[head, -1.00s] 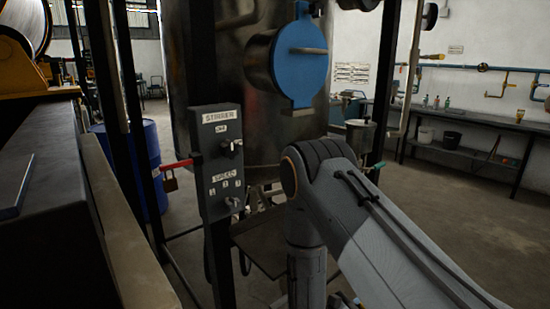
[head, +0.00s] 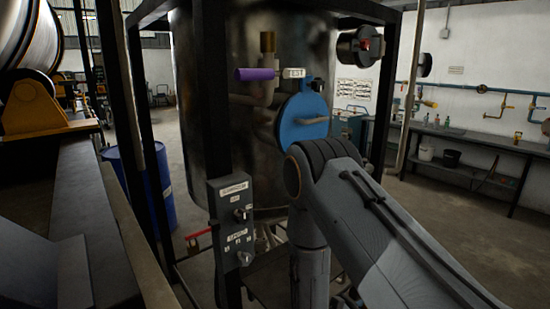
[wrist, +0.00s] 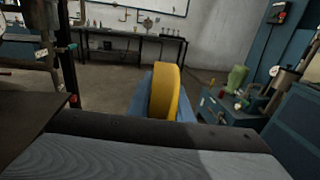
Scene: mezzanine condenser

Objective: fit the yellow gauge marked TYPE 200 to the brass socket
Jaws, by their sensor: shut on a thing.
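In the wrist view my gripper (wrist: 168,112) is shut on a yellow round gauge (wrist: 165,92), seen edge-on between blue finger parts. Its face and any TYPE 200 marking are turned out of sight. In the head view a brass fitting (head: 267,42), which looks like the brass socket, tops a pipe on the steel tank. A purple handle (head: 255,74) and a tag reading TEST (head: 293,73) are just below it. My arm fills the lower right of the head view, but my gripper and the gauge do not show there. The brass fitting does not show in the wrist view.
A dark upright post stands left of the brass fitting, carrying a grey switch box (head: 236,220). A blue round cover (head: 303,115) juts from the tank below right. A blue drum (head: 145,185) stands at left. A workbench (head: 480,145) lines the right wall, with open floor before it.

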